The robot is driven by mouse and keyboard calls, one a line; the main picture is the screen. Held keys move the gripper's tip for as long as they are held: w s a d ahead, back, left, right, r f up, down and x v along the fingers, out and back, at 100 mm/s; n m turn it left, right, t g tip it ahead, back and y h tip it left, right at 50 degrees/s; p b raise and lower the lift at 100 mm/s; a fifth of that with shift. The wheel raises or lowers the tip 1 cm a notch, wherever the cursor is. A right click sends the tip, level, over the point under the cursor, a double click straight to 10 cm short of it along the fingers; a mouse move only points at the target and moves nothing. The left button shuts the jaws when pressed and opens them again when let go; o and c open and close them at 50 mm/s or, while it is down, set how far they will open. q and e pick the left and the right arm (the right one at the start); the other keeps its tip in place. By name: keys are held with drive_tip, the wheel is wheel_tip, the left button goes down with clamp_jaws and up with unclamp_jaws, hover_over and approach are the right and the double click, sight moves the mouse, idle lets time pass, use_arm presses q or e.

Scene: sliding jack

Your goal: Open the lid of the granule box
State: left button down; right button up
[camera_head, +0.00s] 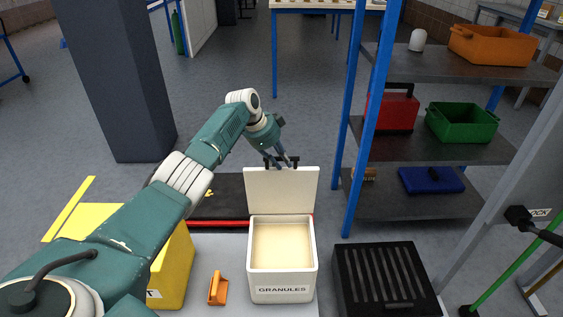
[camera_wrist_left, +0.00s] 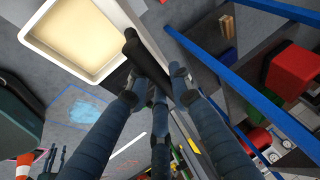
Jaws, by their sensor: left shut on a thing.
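The white granule box (camera_head: 283,291), labelled GRANULES, stands on the grey surface at the bottom centre of the head view. Its lid (camera_head: 281,190) stands about upright at the back edge, and the pale inside of the box is exposed. My left gripper (camera_head: 281,163) is at the top edge of the lid, shut on its black handle. In the left wrist view the fingers close around the dark handle (camera_wrist_left: 147,62), with the open box (camera_wrist_left: 22,38) beyond at the upper left. My right gripper is not in view.
A yellow container (camera_head: 175,270) and an orange object (camera_head: 217,288) stand left of the box. A black slatted crate (camera_head: 342,285) is close on the right. A shelf rack with blue posts (camera_head: 365,120) rises behind it, right of my left gripper.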

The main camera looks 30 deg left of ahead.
use_arm(q)
drive_tip(key=shift+w+r, duration=0.1)
drive_tip(key=shift+r, duration=0.05)
drive_tip(key=c, duration=1.5)
unclamp_jaws()
drive_tip(key=v, duration=1.2)
drive_tip(key=shift+a, duration=0.1)
